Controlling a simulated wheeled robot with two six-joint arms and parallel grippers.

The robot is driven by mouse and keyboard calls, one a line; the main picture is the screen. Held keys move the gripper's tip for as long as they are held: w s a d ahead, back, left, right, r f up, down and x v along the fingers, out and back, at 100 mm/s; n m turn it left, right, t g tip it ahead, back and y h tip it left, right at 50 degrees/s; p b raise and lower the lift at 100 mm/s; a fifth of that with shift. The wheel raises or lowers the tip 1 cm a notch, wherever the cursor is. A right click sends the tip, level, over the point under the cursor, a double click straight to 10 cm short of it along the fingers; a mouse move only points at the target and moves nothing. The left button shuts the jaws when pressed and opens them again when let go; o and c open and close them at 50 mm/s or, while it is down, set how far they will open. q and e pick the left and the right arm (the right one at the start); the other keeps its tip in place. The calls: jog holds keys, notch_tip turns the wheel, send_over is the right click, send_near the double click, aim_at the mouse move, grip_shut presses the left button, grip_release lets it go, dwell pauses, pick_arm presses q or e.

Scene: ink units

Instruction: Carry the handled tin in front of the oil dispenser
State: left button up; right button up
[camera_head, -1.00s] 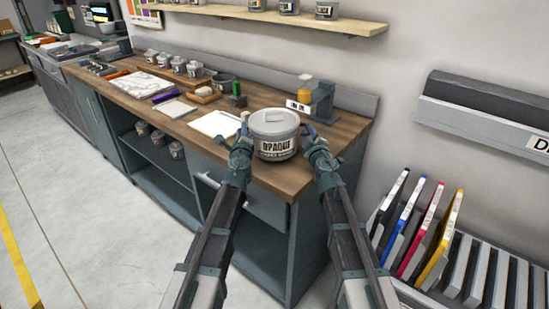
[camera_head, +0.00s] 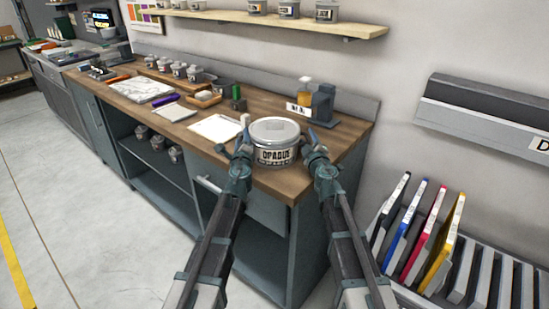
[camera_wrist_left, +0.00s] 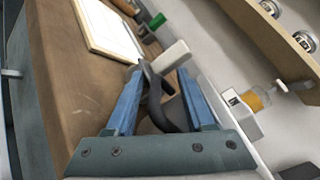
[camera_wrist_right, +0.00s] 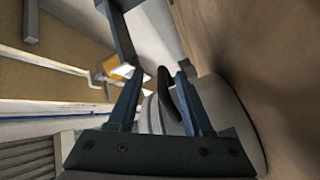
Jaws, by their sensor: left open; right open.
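The handled tin (camera_head: 275,133) is grey with an "OPAQUE" label and a lid. It stands upright on the wooden bench top near its front right corner. The oil dispenser (camera_head: 322,104), a grey stand with an amber bottle, is behind it and slightly right. My left gripper (camera_head: 241,150) is open at the tin's left side, with a dark handle (camera_wrist_left: 158,95) between its fingers (camera_wrist_left: 158,98). My right gripper (camera_head: 314,145) is open at the right side; its wrist view shows the other dark handle (camera_wrist_right: 166,92) between the fingers (camera_wrist_right: 157,95), nearer the right finger.
A wall shelf (camera_head: 270,20) with tins hangs above. A rack with coloured panels (camera_head: 420,235) stands right of the bench. The bench's front edge is close below the tin.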

jog(key=shift+d, duration=0.1)
jog(key=s, duration=0.4)
jog(key=s+d, duration=0.1)
jog(key=s, duration=0.3)
jog(key=s+d, duration=0.1)
jog(key=s, duration=0.3)
pick_arm(q)
jog(key=s+d, duration=0.1)
jog(key=s, duration=1)
jog(key=shift+s+d, duration=0.2)
jog(key=shift+s, duration=0.05)
